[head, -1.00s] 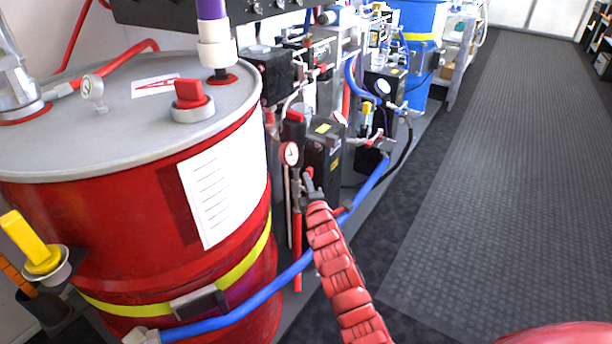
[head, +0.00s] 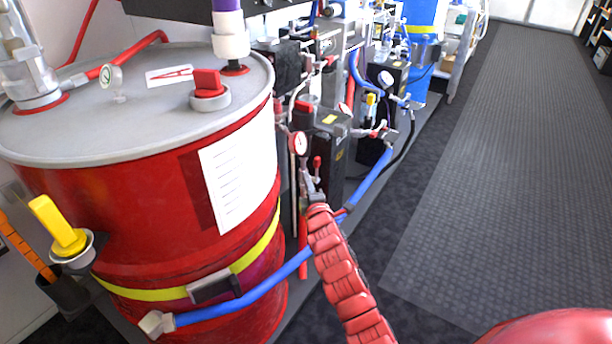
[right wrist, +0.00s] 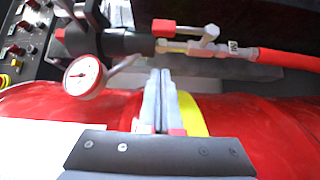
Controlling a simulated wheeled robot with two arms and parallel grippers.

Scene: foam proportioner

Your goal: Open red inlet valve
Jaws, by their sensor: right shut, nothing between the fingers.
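The red drum (head: 130,200) fills the left of the head view. Beside it is a valve assembly with a white-faced gauge (head: 299,144), a red-topped part (head: 304,104) and a small red handle (head: 317,163). In the right wrist view a red handle block (right wrist: 163,28), a fitting with a pale lever (right wrist: 209,34), a red hose (right wrist: 288,60) and the gauge (right wrist: 83,76) show. My right gripper (head: 311,189) is beside this assembly. Its fingers (right wrist: 160,88) are shut and empty, pointing toward the fitting, apparently short of it. My left gripper is not in view.
A blue hose (head: 260,292) runs around the drum's front and past my right arm. A yellow-handled valve (head: 58,226) stands at the left. Black boxes (head: 329,150) crowd behind the gauge. The floor (head: 490,150) at the right is clear.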

